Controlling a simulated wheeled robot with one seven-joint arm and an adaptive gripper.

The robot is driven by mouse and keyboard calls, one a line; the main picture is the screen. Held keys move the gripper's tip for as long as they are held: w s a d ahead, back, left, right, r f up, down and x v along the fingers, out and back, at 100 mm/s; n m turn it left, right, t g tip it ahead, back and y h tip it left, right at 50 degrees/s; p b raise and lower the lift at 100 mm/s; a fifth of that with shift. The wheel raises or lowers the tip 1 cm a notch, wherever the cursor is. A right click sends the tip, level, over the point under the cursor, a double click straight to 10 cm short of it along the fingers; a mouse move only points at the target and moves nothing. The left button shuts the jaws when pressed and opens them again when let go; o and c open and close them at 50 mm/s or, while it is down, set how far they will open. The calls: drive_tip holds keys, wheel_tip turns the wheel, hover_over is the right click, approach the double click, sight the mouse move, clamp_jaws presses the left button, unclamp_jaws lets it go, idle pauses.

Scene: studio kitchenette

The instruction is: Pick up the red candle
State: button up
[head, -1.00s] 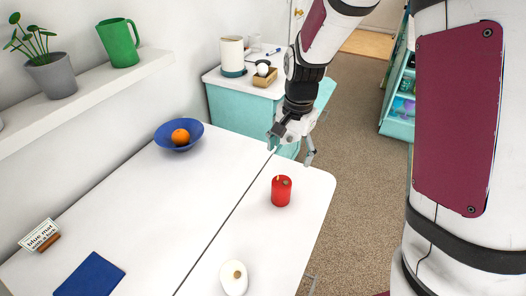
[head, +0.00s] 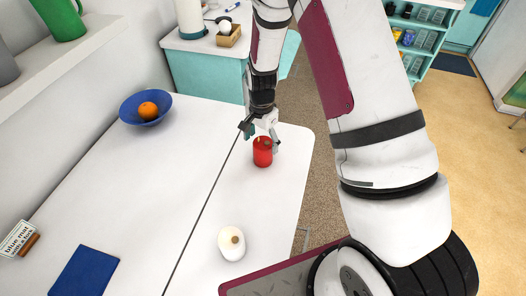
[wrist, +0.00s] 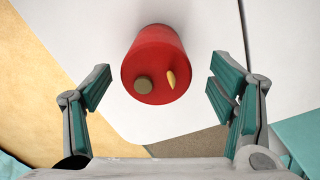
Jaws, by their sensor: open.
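The red candle (head: 262,153) stands upright on the white table (head: 175,180), close to the table's far right corner. In the wrist view the candle (wrist: 154,62) shows from above, with a yellow wick or flame shape and a brown disc on its top. My gripper (head: 260,135) is open at the candle, just above and behind it in the head view. In the wrist view my gripper (wrist: 157,88) has its two teal-padded fingers spread to either side below the candle's top, with clear gaps on both sides. Nothing is held.
A white candle (head: 231,243) stands nearer on the table. A blue bowl (head: 133,115) with an orange (head: 148,110) is at the left back. A blue mat (head: 84,272) and a small sign (head: 18,238) lie at the front left. The table between is clear.

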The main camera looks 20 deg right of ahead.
drive_tip(key=shift+s+d+f+p, duration=0.1)
drive_tip(key=shift+f+p, duration=0.1)
drive_tip(key=shift+f, duration=1.15)
drive_tip(key=shift+s+f+p, duration=0.1)
drive_tip(key=shift+f+p, duration=0.1)
drive_tip(key=shift+f, duration=1.1)
drive_tip(key=shift+c, duration=0.2)
drive_tip(key=c, duration=1.3)
